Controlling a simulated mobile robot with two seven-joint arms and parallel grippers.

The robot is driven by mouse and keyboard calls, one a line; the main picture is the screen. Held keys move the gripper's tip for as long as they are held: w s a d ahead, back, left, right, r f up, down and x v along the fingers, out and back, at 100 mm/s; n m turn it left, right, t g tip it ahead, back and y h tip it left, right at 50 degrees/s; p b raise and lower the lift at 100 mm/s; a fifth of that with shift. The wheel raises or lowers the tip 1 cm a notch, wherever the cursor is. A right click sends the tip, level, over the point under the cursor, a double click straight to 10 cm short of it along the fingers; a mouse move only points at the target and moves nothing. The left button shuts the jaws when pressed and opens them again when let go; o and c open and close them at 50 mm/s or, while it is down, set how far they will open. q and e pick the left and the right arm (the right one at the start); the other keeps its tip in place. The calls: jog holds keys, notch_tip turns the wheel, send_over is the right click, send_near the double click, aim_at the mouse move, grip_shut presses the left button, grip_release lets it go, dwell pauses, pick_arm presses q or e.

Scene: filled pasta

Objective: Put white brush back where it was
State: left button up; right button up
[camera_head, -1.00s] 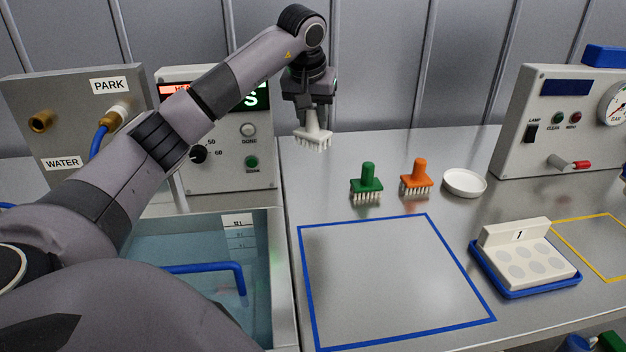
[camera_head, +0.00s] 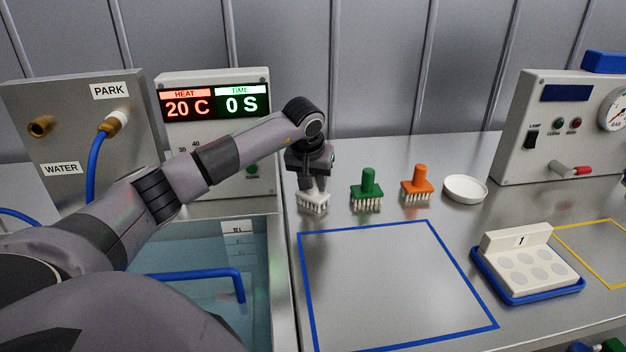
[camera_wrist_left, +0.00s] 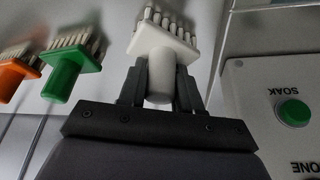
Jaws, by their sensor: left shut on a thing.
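The white brush (camera_head: 313,202) is at the left end of the row of brushes, bristles down and upright. My left gripper (camera_head: 313,184) is shut on its handle from above. In the left wrist view the white brush (camera_wrist_left: 163,60) has its handle between the fingers of the gripper (camera_wrist_left: 160,88). The bristles are at or just above the counter; I cannot tell if they touch. The green brush (camera_head: 367,190) and the orange brush (camera_head: 417,182) stand to its right, also shown as green (camera_wrist_left: 72,68) and orange (camera_wrist_left: 18,70) in the wrist view. My right gripper is not in view.
A white dish (camera_head: 465,188) lies right of the orange brush. A blue-outlined square (camera_head: 365,224) on the counter in front is empty. A blue tray (camera_head: 530,296) holds a white block. The control box (camera_head: 213,120) stands behind my arm, and the water basin (camera_head: 277,290) is at left.

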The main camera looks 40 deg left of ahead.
pick_arm(q)
jog(key=o, duration=0.9)
jog(key=shift+f, duration=0.1)
jog(key=shift+o, duration=0.2)
jog(key=v, duration=1.2)
jog(key=shift+d, duration=0.1)
